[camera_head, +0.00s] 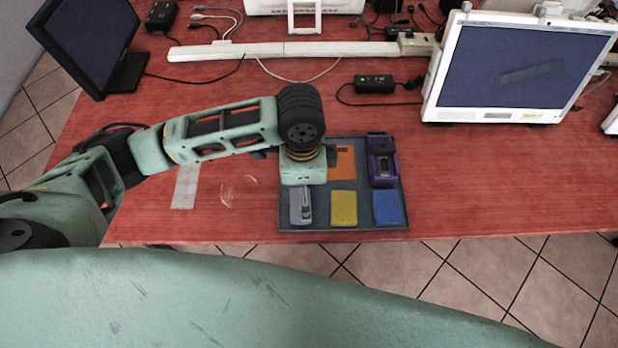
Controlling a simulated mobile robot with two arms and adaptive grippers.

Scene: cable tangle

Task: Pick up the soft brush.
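A dark grey tray (358,222) lies on the red table near its front edge. It holds a grey item with a light metallic piece (301,207), a yellow block (343,208), a blue block (388,207), a purple and black item (382,160) and a flat orange piece (342,163). I cannot tell which of them, if any, is the soft brush. My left gripper (303,172) is over the tray's left part, pointing down, just behind the grey item. Its fingertips and whatever is under it are hidden. My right gripper is not in view.
A monitor (515,72) stands at the right, and a dark screen (88,40) at the back left. A white power strip (285,50), cables and a black adapter (374,84) lie behind the tray. The table right of the tray is clear.

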